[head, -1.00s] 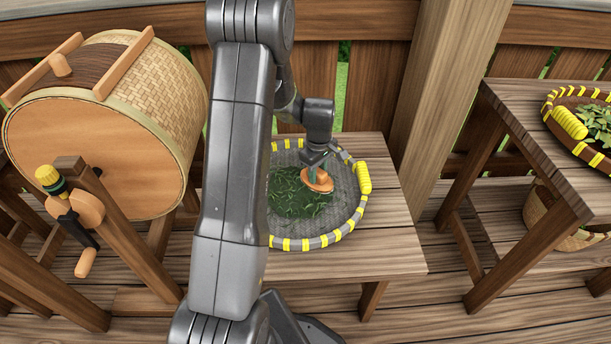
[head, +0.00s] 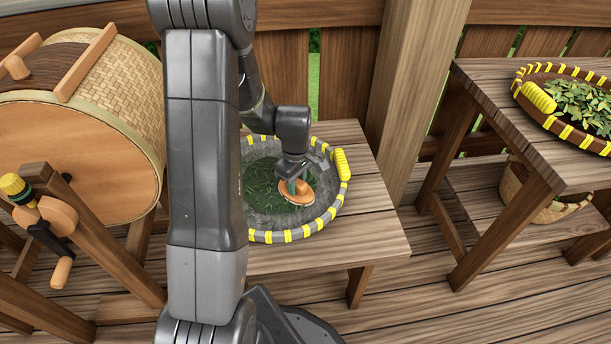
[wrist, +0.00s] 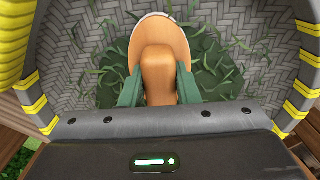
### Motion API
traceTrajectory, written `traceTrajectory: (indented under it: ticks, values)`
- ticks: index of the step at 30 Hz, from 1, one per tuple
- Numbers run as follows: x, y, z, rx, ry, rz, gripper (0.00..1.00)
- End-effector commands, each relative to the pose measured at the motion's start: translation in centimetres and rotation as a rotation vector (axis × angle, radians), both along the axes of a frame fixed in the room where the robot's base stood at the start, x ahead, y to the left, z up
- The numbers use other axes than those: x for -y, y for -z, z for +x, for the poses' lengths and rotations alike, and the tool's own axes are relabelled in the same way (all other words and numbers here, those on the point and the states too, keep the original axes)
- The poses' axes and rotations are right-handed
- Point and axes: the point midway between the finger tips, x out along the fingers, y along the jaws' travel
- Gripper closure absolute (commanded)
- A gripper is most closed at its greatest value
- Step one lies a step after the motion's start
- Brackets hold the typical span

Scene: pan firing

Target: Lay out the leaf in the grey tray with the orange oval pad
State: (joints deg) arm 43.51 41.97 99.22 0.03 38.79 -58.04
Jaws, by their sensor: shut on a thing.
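The grey tray (head: 268,236) with yellow bindings on its rim sits on a low wooden table. Dark green leaf (head: 268,185) lies in it in a heap with loose strands around it; it also shows in the wrist view (wrist: 210,75). My gripper (head: 294,186) is shut on the handle of the orange oval pad (head: 303,194). The pad is inside the tray's rim, over the leaf. In the wrist view the pad (wrist: 150,32) covers part of the heap, with green fingers on both sides of its handle. Whether it touches the leaf I cannot tell. My arm hides the tray's left side.
A wicker drum (head: 80,140) with a crank stands at the left. A brown tray (head: 560,130) of broader green leaves rests on a higher table (head: 500,100) at the right, with a basket (head: 535,200) beneath. A wooden post (head: 415,90) stands behind.

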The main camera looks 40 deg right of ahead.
Motion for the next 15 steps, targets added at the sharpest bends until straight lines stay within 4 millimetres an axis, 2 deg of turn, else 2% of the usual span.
traceTrajectory:
  ticks: [12,15]
  values:
    - [-6.0,0.1,0.0,0.000,-0.003,0.000,1.00]
    - [-5.8,-0.2,0.0,0.000,0.001,-0.001,1.00]
